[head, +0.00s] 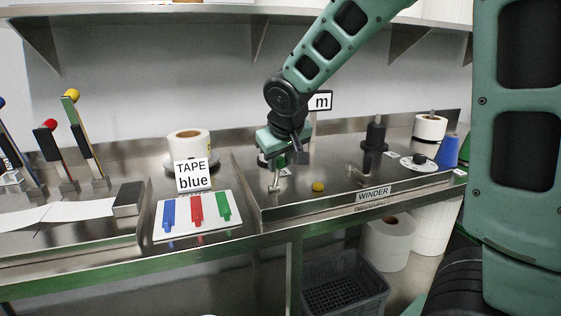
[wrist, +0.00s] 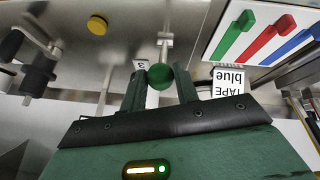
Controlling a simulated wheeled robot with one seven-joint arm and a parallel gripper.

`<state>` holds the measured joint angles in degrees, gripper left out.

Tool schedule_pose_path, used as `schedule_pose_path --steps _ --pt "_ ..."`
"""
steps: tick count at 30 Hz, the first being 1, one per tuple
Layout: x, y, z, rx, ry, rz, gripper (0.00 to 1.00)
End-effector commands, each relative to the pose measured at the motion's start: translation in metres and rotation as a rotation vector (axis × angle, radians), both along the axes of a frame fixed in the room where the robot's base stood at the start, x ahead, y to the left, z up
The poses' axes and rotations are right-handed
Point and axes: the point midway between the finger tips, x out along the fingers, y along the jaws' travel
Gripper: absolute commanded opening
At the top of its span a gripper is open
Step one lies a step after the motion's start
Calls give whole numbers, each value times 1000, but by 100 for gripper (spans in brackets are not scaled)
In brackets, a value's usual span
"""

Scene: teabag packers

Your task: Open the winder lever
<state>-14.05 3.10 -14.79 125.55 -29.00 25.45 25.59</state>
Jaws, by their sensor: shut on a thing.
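My gripper (head: 281,165) reaches down at the left end of the tray labelled WINDER (head: 372,194). In the wrist view, its two fingers (wrist: 161,90) sit on either side of a round green knob (wrist: 160,77) and are shut on it. The knob is on a small metal lever (wrist: 166,42), whose metal part also shows below the gripper in the head view (head: 275,183). A yellow knob (head: 318,187) lies to the right, also seen in the wrist view (wrist: 97,24).
A black post (head: 375,140) and a white dial (head: 419,162) stand to the right on the winder. A white board with coloured sliders (head: 197,215) and a TAPE blue sign (head: 192,175) are to the left. A shelf (head: 200,20) runs above.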

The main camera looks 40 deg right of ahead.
Motion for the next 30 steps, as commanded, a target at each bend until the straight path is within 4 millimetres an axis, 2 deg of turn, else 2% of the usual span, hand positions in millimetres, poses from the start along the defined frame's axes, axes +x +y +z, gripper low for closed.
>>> schedule_pose_path --steps 1,10,11,12,13,23,26,30 --pt "-6 3 -8 1 23 0 0" --pt "-6 3 -9 2 26 0 0" --pt "-6 4 -9 1 26 1 36" --pt "-6 3 -9 2 25 0 47" --pt "-5 3 -8 2 24 1 52" --pt "-4 2 -3 1 13 0 52" --pt "-8 4 6 2 10 1 52" --pt "-19 10 29 2 7 2 52"
